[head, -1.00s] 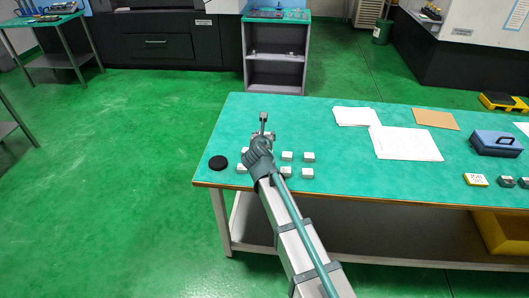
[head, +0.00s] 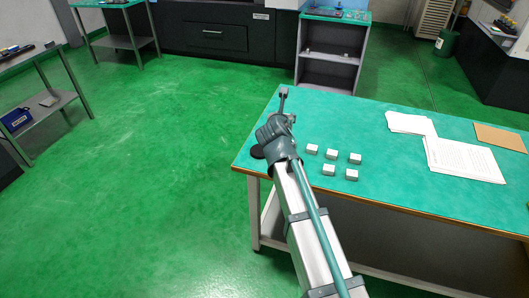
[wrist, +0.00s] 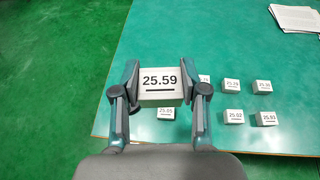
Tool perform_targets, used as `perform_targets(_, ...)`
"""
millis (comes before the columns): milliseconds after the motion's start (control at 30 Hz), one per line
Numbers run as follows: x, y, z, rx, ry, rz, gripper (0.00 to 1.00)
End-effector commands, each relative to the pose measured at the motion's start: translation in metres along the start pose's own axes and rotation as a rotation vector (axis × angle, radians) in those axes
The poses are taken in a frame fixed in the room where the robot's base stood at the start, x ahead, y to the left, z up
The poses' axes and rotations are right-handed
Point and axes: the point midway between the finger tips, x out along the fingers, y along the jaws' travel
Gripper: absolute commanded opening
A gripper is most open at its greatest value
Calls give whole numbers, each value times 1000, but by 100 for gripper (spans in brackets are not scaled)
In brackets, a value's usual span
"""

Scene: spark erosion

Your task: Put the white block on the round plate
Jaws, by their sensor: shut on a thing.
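My gripper (wrist: 160,72) is shut on a white block (wrist: 159,84) labelled 25.59, held between its two fingers above the table in the wrist view. In the head view the fingers and the held block are too small to make out clearly. The round plate (head: 257,152) is a flat black disc near the left end of the green table; my arm covers its right part.
Several similar white blocks stand on the table (head: 400,190) right of my arm, among them one labelled 25.02 (wrist: 233,116). Another block (wrist: 165,112) shows just below the held one in the wrist view. Papers (head: 462,160) lie farther right. The table's left edge is close.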

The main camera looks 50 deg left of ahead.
Motion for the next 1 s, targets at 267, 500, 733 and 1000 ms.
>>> perform_targets(267, -17, 62, -81, 1, 0, -6, 0)
perform_targets(500, -26, 51, -87, 40, -1, -98, 0)
perform_targets(733, 9, 62, -87, 48, 1, -117, 0)
perform_targets(1000, 73, 84, -90, 48, 2, -118, 0)
